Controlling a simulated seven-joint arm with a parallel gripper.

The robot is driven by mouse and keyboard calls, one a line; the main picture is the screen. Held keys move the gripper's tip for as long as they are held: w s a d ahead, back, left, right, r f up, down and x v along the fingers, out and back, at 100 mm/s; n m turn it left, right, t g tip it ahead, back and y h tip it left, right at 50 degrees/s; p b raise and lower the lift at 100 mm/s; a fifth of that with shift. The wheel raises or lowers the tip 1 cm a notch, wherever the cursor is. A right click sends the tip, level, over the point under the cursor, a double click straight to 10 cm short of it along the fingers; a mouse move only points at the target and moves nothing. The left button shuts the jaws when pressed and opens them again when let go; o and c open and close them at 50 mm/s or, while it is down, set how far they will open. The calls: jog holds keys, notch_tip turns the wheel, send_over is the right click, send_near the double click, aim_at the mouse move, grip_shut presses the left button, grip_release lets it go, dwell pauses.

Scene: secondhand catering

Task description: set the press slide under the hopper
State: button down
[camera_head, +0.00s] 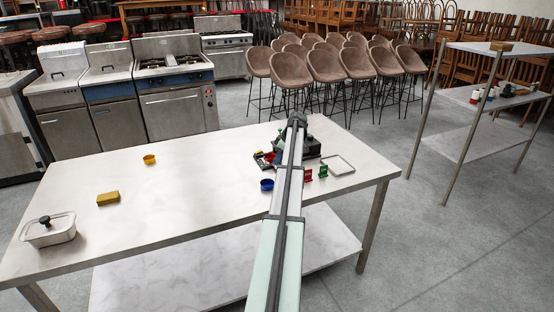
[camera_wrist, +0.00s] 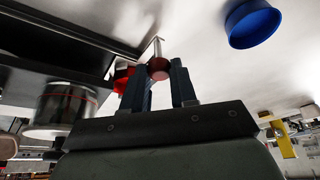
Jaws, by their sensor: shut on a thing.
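In the wrist view my gripper (camera_wrist: 160,78) has its two fingers on either side of a small dark-red knob (camera_wrist: 158,69) on a thin metal rod (camera_wrist: 157,48). It is shut on this knob, which looks like the press slide's handle. A dark, blocky machine (camera_head: 311,147), apparently the press, stands at the table's right end in the head view, partly behind my arm. The slide itself and the hopper cannot be told apart clearly. My arm hides the gripper in the head view. A steel cylinder with a red line (camera_wrist: 66,106) shows left of the fingers.
A blue cup (camera_head: 267,185), red block (camera_head: 308,175), green block (camera_head: 323,171) and pale tray (camera_head: 341,165) lie near the machine. The table's (camera_head: 200,205) middle is clear.

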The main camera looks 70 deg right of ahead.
jog(key=s+d, duration=0.5)
jog(key=shift+s+d, duration=0.25)
jog(key=c, duration=0.9)
grip_release()
jog(key=v, duration=1.3)
jog(key=shift+r, duration=0.4)
